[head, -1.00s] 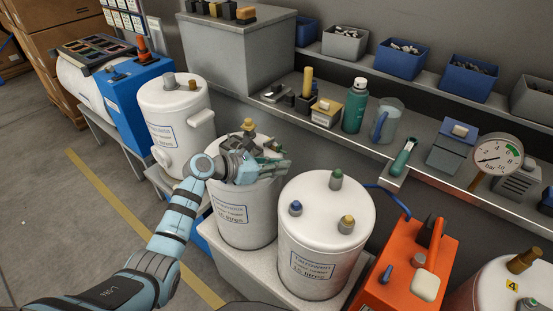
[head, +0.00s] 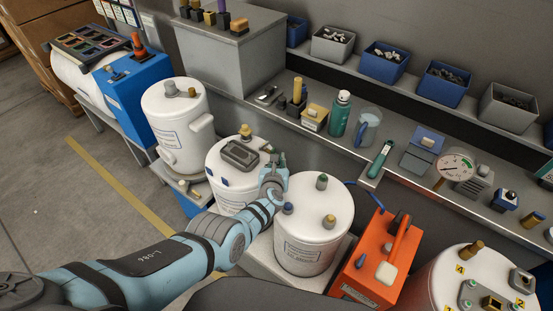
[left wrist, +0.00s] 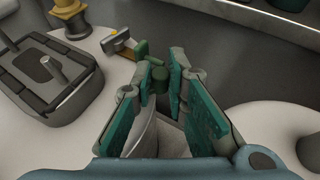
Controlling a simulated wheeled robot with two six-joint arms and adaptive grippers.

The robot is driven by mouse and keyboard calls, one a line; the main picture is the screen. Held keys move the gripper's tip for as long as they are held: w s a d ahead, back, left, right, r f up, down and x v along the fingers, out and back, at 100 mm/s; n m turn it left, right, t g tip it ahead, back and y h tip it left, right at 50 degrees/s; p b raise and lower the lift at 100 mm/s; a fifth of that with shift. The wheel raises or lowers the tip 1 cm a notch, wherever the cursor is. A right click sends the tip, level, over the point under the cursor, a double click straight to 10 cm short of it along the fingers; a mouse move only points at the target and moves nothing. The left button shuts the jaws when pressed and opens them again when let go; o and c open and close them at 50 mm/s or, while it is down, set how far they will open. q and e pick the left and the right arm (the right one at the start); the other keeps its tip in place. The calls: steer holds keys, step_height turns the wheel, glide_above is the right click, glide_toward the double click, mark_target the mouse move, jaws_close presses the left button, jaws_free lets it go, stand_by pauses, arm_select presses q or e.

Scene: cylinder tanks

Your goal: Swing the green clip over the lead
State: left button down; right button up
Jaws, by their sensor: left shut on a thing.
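The green clip (left wrist: 160,80) shows between the fingertips of my left gripper (left wrist: 165,72) in the left wrist view, with a small metal arm (left wrist: 117,43) and green piece (left wrist: 142,50) beside it. My left gripper (head: 276,163) is shut on the clip at the right edge of the middle white tank (head: 222,190), and its hand hides most of the clip in the head view. A blue lead (head: 366,186) runs behind the right tank towards the orange unit; I cannot tell whether it is the task's lead. My right gripper is out of view.
A dark grey tray-like fitting (head: 240,154) and a brass fitting (head: 245,131) stand on the middle tank. The right white tank (head: 310,250), with several capped ports, is close to my left forearm. An orange unit (head: 372,262) stands beyond it. A grey shelf (head: 335,146) runs behind.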

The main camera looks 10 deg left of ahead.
arm_select(q)
steer(key=n+y+b, duration=0.2)
steer(key=b, duration=0.1)
steer(key=w+n+g+y+b, duration=0.1)
steer(key=n+y+b, duration=0.1)
steer(key=b, duration=0.2)
steer(key=shift+w+a+f+y, duration=0.1)
steer(key=shift+w+f+y, duration=0.1)
steer(key=shift+y, duration=0.2)
steer(key=shift+r+n+g+y+b, duration=0.1)
steer(key=shift+n+g+y+b, duration=0.3)
steer(key=shift+n+b, duration=0.15)
steer(key=shift+a, duration=0.1)
steer(key=c, duration=1.6)
jaws_free()
